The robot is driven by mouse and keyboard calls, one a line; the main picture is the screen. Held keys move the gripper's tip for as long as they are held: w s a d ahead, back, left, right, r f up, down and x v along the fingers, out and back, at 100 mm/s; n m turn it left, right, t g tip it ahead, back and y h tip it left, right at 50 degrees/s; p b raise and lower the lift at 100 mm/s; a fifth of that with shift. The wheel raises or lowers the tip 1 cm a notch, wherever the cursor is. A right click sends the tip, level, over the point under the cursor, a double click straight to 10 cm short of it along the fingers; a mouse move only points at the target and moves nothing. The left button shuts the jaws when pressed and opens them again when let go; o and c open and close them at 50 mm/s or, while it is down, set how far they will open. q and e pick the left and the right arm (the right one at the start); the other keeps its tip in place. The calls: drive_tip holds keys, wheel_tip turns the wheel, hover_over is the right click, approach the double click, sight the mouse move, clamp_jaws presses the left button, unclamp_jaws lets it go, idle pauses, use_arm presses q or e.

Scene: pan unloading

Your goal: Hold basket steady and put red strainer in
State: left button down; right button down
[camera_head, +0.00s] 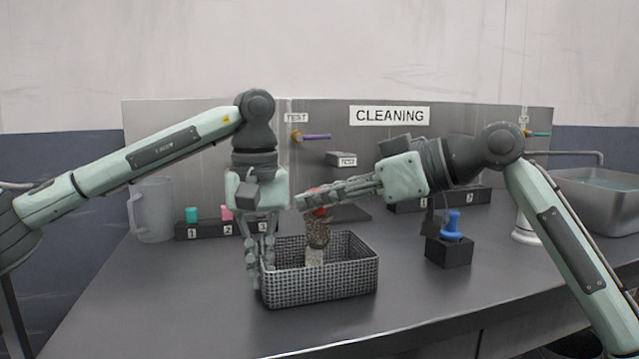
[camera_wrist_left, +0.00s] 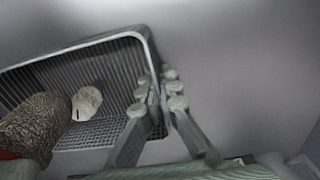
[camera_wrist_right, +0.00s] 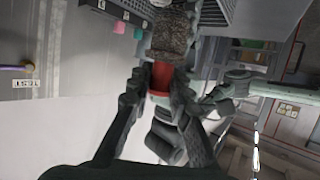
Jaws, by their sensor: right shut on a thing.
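The grey mesh basket (camera_head: 320,287) stands upright on the dark counter; its slatted inside shows in the left wrist view (camera_wrist_left: 112,62). My left gripper (camera_head: 258,272) points down at the basket's left wall, its fingers on either side of that wall in the left wrist view (camera_wrist_left: 158,98). I cannot tell whether they clamp it. My right gripper (camera_head: 308,203) is shut on the red end of the strainer (camera_head: 318,234). The strainer's brown mesh body hangs down over the basket; it also shows in the right wrist view (camera_wrist_right: 172,38). A whitish piece (camera_wrist_left: 87,103) shows at its lower end.
A black block with a blue object (camera_head: 451,228) stands right of the basket. A numbered dark rack (camera_head: 210,229) with coloured pieces and a grey pitcher (camera_head: 153,209) are behind left. A sink (camera_head: 598,205) is far right. The counter in front of the basket is clear.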

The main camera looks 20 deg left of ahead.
drive_tip(key=shift+f, duration=0.3)
drive_tip(key=shift+f, duration=0.15)
drive_tip(key=c, duration=1.3)
unclamp_jaws()
drive_tip(key=v, duration=1.2)
use_arm(q)
drive_tip(key=c, duration=1.6)
unclamp_jaws()
drive_tip(key=shift+c, duration=0.2)
